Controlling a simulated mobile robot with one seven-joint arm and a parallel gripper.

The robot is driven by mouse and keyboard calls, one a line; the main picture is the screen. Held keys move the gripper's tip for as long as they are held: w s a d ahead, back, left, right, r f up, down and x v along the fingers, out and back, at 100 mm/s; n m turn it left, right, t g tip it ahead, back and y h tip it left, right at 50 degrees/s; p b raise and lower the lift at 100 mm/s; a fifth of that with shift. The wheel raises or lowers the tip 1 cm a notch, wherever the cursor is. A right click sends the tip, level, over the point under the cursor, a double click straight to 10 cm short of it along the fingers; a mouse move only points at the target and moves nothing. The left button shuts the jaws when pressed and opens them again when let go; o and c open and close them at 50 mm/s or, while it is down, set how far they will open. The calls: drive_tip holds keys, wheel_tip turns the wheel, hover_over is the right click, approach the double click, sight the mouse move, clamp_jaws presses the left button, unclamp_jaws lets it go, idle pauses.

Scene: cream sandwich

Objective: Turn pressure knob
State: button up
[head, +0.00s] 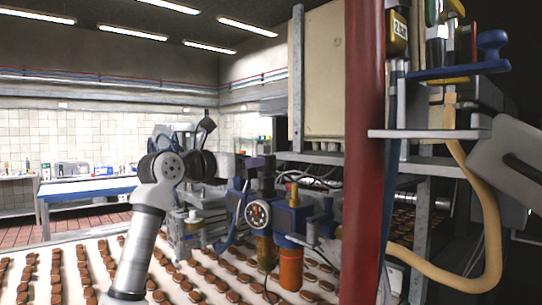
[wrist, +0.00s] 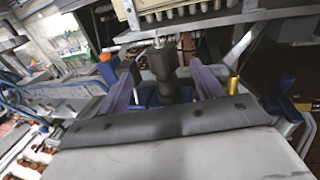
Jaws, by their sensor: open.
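A dark grey pressure knob (wrist: 162,64) on a narrower stem stands between the two purple fingers of my gripper (wrist: 164,74) in the wrist view. The fingers are apart, with a gap visible on each side of the knob. In the head view my gripper (head: 256,166) is at the top of the blue regulator unit, and the knob is hard to make out there. A round white-faced pressure gauge (head: 257,213) sits on the front of this unit, below my gripper. Its reading is too small to tell.
A blue fitting with a yellow top (head: 293,196) and an orange bowl (head: 290,268) stand right of the gauge. A red post (head: 362,150) rises farther right. A white conveyor (head: 75,245) carries rows of brown biscuits below. A metal shelf edge (wrist: 215,22) lies close beyond the knob.

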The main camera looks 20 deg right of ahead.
sight(268, 153)
drive_tip(key=p+x, duration=0.4)
drive_tip(key=x, duration=0.6)
drive_tip(key=shift+s+r, duration=0.15)
drive_tip(key=shift+r, duration=0.05)
drive_tip(key=shift+w+d+f, duration=0.15)
drive_tip(key=shift+w+d, duration=0.2)
drive_tip(key=shift+d, duration=0.2)
drive_tip(key=c, duration=1)
drive_tip(key=shift+o, duration=0.2)
drive_tip(key=o, duration=1)
drive_tip(key=shift+c, duration=0.2)
